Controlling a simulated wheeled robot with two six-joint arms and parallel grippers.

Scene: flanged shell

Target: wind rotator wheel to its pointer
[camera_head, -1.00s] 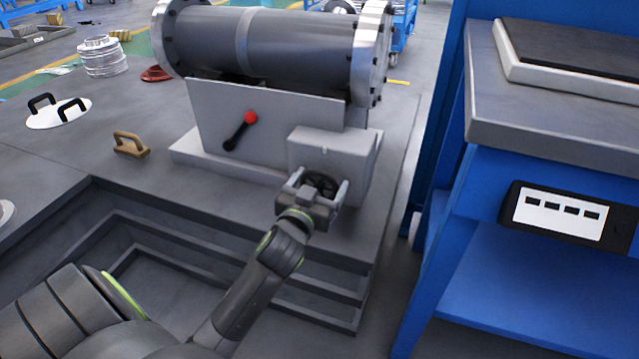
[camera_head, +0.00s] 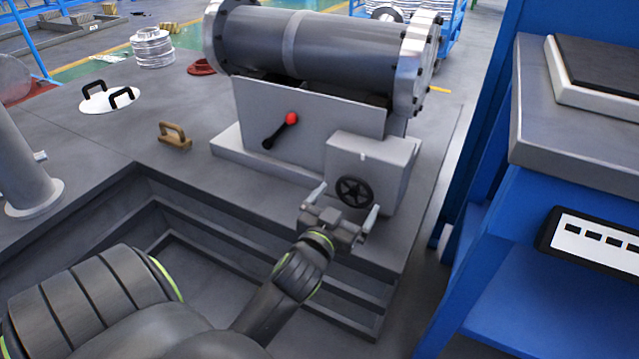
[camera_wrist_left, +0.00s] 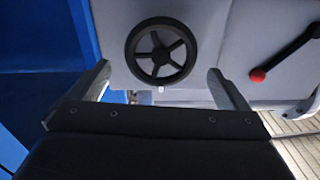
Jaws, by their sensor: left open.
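The rotator wheel (camera_head: 354,192) is a dark, spoked handwheel on the front of a grey box (camera_head: 394,160) below the flanged shell (camera_head: 335,48). The wheel also shows whole in the left wrist view (camera_wrist_left: 161,51). A small pale mark, perhaps the pointer (camera_head: 362,156), sits on the box above the wheel. It shows below the wheel in the left wrist view (camera_wrist_left: 161,89). My left gripper (camera_head: 348,199) is open and empty in front of the wheel, its fingers spread to either side and apart from the rim. My right gripper is not in view.
A red-knobbed lever (camera_head: 281,130) is on the stand left of the box. A brown handle (camera_head: 174,136) and a white lid (camera_head: 109,99) lie on the grey platform. A blue-framed bench (camera_head: 585,135) stands close on the right. A stepped recess opens in front.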

